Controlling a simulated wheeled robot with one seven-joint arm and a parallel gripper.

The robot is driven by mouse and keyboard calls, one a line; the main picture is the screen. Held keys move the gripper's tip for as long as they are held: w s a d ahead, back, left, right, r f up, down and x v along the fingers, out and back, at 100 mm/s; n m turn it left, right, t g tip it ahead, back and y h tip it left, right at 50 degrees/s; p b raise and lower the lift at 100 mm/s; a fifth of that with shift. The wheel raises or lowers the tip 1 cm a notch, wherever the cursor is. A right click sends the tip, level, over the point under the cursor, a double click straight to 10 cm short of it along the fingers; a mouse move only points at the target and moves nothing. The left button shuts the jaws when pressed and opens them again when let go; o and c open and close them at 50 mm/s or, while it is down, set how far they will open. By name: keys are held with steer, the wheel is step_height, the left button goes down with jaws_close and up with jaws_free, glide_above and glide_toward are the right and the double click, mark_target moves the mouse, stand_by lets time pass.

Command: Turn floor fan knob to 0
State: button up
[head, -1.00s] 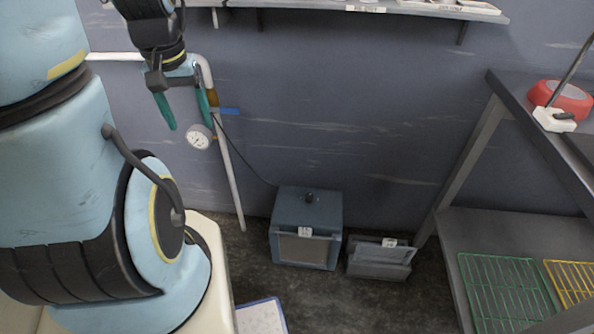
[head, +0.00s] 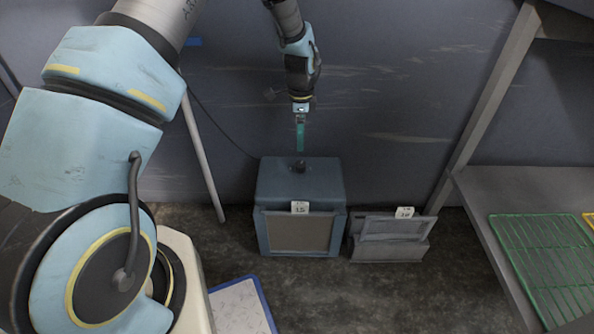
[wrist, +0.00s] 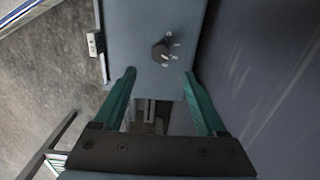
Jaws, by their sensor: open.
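The floor fan (head: 301,183) is a blue-grey box on the floor against the wall, with a grille in front and a white tag on its front edge. Its dark knob (head: 299,166) stands on the top face. In the wrist view the knob (wrist: 160,52) is round and dark, with several pale marks beside it. I cannot read the marks or the knob's setting. My gripper (head: 300,150) points down just above the knob in the head view. In the wrist view its green fingers (wrist: 160,75) are apart with nothing between them, and the knob shows beyond the fingertips.
A grey slotted box (head: 390,238) with a tag stands to the right of the fan. A metal shelf with a green wire rack (head: 545,262) is further right. A blue-edged white panel (head: 240,308) lies in front. A pipe (head: 203,150) and a thin cable are left of the fan.

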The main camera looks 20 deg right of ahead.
mark_target(301, 164)
step_height(301, 164, down, 11)
steer(key=shift+d+b, duration=0.1)
steer(key=shift+b, duration=0.8)
steer(key=shift+c, duration=0.3)
jaws_close()
